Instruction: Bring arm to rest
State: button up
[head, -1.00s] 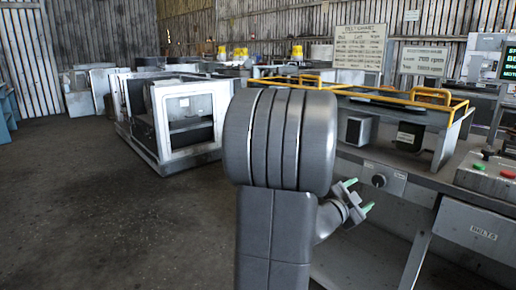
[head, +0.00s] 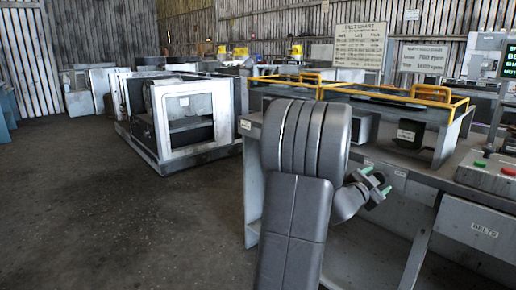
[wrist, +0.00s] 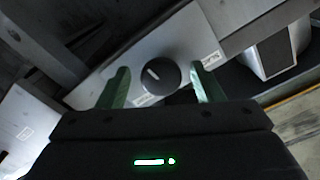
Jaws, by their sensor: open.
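My gripper (head: 376,184) shows in the head view to the right of my large grey arm links, in front of the bench front. Its two green-tipped fingers are apart with nothing between them. In the wrist view my gripper (wrist: 161,88) is open. A black rotary knob (wrist: 160,75) with a white pointer line shows beyond and between its fingers, on a grey panel. I cannot tell any contact with the knob. In the head view the knob is hidden behind my gripper.
The bench (head: 400,178) carries yellow rails (head: 430,96) and a control box with red and green buttons (head: 490,168). A drawer marked BELTS (head: 480,228) is below right. A white-framed housing (head: 190,120) stands at left. The floor (head: 110,220) at left is clear.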

jog(key=s+a+n+p, duration=0.4)
jog(key=s+a+n, duration=0.2)
jog(key=s+a, duration=0.3)
jog(key=shift+a+p, duration=0.3)
jog(key=shift+a, duration=0.5)
jog(key=shift+s, duration=0.2)
